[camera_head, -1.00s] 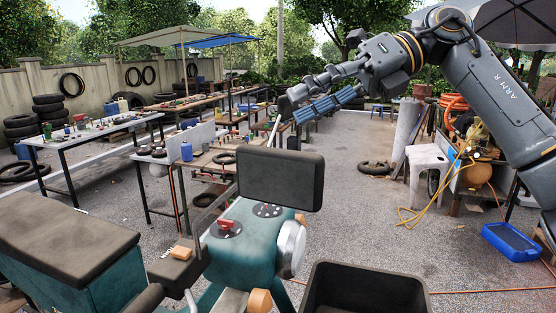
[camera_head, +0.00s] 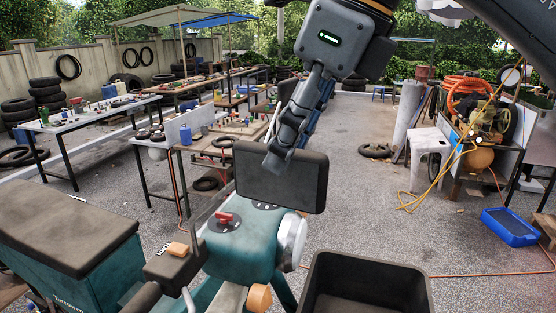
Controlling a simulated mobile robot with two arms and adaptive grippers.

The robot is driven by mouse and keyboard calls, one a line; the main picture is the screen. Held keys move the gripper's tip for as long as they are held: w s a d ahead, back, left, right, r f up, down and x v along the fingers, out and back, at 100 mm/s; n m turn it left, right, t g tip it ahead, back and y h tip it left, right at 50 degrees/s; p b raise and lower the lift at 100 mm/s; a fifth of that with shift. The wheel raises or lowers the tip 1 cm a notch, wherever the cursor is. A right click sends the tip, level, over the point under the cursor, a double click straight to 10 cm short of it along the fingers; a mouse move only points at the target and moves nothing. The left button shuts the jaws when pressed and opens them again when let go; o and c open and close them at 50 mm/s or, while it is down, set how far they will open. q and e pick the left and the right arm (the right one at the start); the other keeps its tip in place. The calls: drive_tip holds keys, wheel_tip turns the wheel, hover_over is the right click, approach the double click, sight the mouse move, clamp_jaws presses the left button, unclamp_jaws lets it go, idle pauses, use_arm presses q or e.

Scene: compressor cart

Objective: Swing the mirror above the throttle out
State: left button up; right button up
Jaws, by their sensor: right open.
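The mirror (camera_head: 282,185) is a dark rectangular head on a thin stalk (camera_head: 208,208), above the teal scooter front (camera_head: 250,245). A dark box with an orange button (camera_head: 176,250) sits at the foot of the stalk. A dark rounded bar end (camera_head: 142,300), possibly the throttle grip, shows partly at the bottom edge. My left gripper is out of view.
A black open bin (camera_head: 365,262) stands at the bottom centre. A dark seat (camera_head: 60,235) is at the left. Workbenches (camera_head: 90,125) with tools stand behind on the left. A compressor (camera_head: 483,155) and a blue tray (camera_head: 510,227) are on the right. The ground in the middle is mostly clear.

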sight(278, 204)
drive_tip(key=shift+p+x, duration=0.45)
drive_tip(key=shift+x, duration=1.75)
drive_tip(key=shift+c, duration=0.3)
clamp_jaws()
